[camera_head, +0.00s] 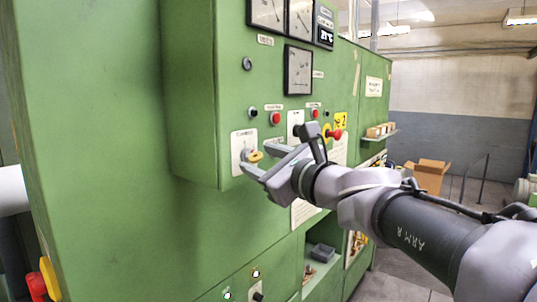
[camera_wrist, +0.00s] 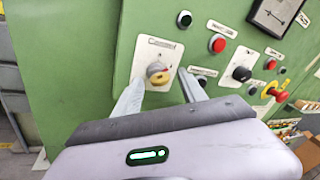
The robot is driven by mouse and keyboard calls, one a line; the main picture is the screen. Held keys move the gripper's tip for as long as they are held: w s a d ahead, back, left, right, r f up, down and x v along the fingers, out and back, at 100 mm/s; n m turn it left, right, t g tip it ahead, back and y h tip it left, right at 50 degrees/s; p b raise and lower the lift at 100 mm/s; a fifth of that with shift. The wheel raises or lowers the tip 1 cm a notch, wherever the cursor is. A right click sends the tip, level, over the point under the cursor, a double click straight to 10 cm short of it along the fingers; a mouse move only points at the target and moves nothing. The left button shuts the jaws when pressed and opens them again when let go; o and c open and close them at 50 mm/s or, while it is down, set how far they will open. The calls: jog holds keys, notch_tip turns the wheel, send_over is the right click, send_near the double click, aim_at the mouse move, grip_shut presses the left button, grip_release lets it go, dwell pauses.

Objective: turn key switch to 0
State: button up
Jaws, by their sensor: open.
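The key switch (camera_head: 252,155) sits on a white plate on the green cabinet front. In the wrist view the key switch (camera_wrist: 157,74) shows a silver collar and a yellow key with a little red on it. My gripper (camera_head: 251,163) is open in front of the plate. In the wrist view the fingers of my gripper (camera_wrist: 160,88) stand one on each side of the switch, with gaps to it. I cannot tell whether the fingertips touch the plate. The position marks around the key are too small to read.
A black knob (camera_wrist: 241,74), a red button (camera_wrist: 218,44) and a black button (camera_wrist: 184,19) lie right of the switch. A red emergency stop (camera_head: 336,133) sticks out further right. Gauges (camera_head: 298,70) are above. A cardboard box (camera_head: 428,176) stands on the floor behind.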

jog(key=shift+w+a, duration=0.25)
jog(key=shift+w, duration=0.2)
jog(key=shift+c, duration=0.2)
grip_shut()
